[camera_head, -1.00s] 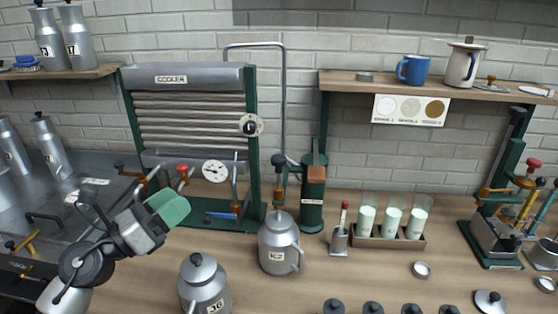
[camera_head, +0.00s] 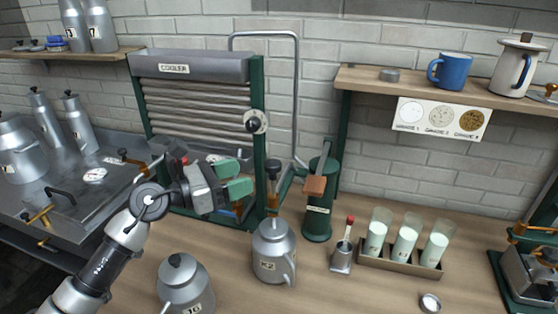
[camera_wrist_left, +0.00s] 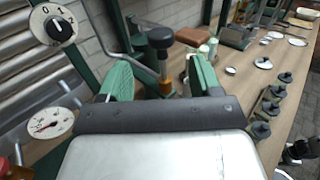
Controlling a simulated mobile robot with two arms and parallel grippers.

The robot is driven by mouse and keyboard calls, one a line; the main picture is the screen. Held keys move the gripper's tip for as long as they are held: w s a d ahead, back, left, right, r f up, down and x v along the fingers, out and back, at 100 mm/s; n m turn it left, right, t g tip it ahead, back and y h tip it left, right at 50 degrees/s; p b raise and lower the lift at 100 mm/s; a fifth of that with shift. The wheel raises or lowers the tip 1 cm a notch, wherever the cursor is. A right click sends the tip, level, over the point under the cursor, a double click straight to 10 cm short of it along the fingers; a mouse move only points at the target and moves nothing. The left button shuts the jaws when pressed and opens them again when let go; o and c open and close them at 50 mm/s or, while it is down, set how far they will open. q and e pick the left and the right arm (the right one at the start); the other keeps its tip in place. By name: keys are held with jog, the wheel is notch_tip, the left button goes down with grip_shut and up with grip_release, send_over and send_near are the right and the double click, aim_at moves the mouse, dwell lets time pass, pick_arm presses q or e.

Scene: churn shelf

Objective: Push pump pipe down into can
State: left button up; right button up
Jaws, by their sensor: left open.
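A thin upright pump pipe with a round black knob (camera_head: 272,166) and a brass-coloured fitting stands over the grey can K2 (camera_head: 272,255). Its lower end is hidden at the can, so I cannot tell how deep it sits. The green pump body (camera_head: 318,212) is just right of it. My left gripper (camera_head: 238,178) is open and empty, left of the black knob with its green fingers pointing towards it. In the left wrist view, the black knob (camera_wrist_left: 188,36) and brass fitting (camera_wrist_left: 166,88) show beyond the gap between the fingers (camera_wrist_left: 160,75). My right gripper is out of view.
The cooler (camera_head: 195,100) stands behind my left gripper, with a dial (camera_head: 254,123) and a bent grey pipe (camera_head: 297,90). Can J6 (camera_head: 186,288) is in front. A rack of milk glasses (camera_head: 400,262) stands to the right. Some counter between them is clear.

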aim_at(265, 169)
pick_arm(q)
jog(key=p+x, duration=0.2)
jog(key=x, duration=0.6)
jog(key=shift+w+d, duration=0.1)
jog(key=shift+d, duration=0.1)
